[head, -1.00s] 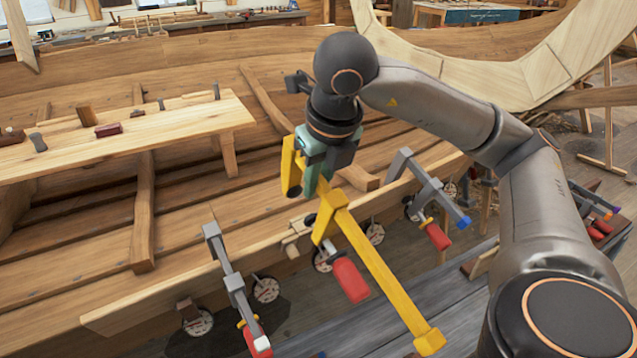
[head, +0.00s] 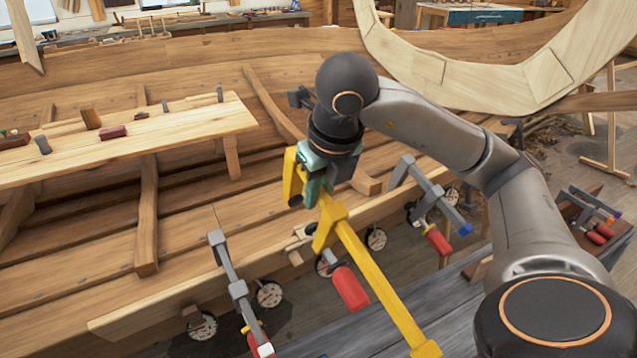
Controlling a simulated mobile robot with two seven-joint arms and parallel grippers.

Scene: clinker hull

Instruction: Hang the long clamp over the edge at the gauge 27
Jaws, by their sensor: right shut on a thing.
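The long clamp (head: 378,282) is yellow with a red handle (head: 350,289). My right gripper (head: 313,188) is shut on its upper end, over the plank edge (head: 225,288). The clamp's bar slants down to the right, its lower end outside the hull. I cannot tell whether it touches the edge. Several round dial gauges hang along the edge: one (head: 270,294) left of the clamp, one (head: 325,264) partly hidden beside the red handle, one (head: 376,238) right of the bar. Their numbers are too small to read. My left gripper is not in view.
A grey clamp (head: 230,272) hangs on the edge to the left, and another (head: 425,190) to the right. A board with tools (head: 180,132) lies across the hull at the left. A crate (head: 587,243) with more clamps stands at the right.

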